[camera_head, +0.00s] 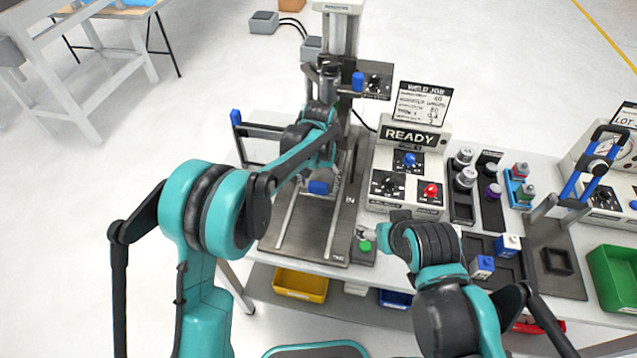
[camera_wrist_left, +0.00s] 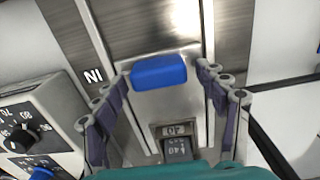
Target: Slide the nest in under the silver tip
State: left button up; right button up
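The nest's blue handle (camera_head: 318,187) sits on the long metal slide plate (camera_head: 305,240) in front of the press column. It also shows in the left wrist view (camera_wrist_left: 158,71). My left gripper (camera_wrist_left: 166,68) is open, one finger on each side of the blue handle, with small gaps showing. In the head view my left arm covers most of the nest, and the silver tip cannot be made out. My right gripper (camera_head: 368,236) is low over the green button (camera_head: 365,246) at the bench's front; its fingers are too small to judge.
The control box (camera_head: 409,165) with the READY sign stands right of the slide. Several bottles and blocks in dark trays (camera_head: 492,258) lie farther right. A clamp stand (camera_head: 580,185) and green bin (camera_head: 612,278) are at the right. A yellow bin (camera_head: 301,285) is below the bench top.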

pick_arm(q)
jog(key=shift+s+r, duration=0.1)
notch_tip(320, 180, up, 12)
dwell(0.5)
